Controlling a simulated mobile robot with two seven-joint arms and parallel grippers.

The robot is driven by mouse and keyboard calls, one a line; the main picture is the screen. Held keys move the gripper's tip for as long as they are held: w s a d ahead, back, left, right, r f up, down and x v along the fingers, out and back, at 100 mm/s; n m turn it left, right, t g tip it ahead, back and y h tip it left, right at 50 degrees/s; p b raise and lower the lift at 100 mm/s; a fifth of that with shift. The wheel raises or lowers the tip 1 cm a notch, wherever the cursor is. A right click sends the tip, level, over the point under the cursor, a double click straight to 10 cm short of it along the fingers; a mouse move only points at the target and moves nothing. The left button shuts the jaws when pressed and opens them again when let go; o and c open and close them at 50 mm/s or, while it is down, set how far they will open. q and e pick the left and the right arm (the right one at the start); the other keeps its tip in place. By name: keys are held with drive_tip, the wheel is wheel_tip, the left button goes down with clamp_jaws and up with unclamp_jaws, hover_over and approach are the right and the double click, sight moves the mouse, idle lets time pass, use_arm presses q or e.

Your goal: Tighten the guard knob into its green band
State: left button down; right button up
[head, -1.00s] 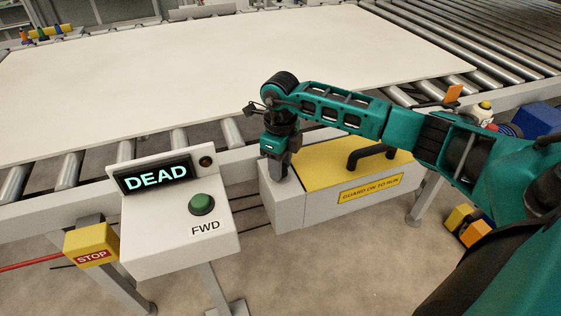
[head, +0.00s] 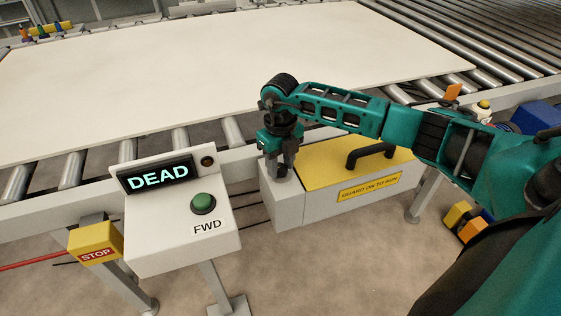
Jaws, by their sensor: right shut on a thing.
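The yellow guard (head: 318,165) lies on a grey housing beside the conveyor, with a black handle and a "GUARD ON TO RUN" label. My right gripper (head: 279,172) points down onto the light grey block at the guard's left end. Its fingers are shut on the guard knob there, which they hide. The green band cannot be made out. My left gripper is not in view.
A control box (head: 172,237) at the left has a display (head: 157,177) reading "DEAD" and a green FWD button (head: 203,204). A yellow STOP box (head: 95,243) hangs beside it. A large pale board (head: 200,75) covers the rollers behind.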

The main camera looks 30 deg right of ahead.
sight(280, 167)
drive_tip(key=o, duration=1.1)
drive_tip(key=shift+c, duration=0.2)
drive_tip(key=shift+r, duration=0.1)
wheel_tip(280, 167, up, 13)
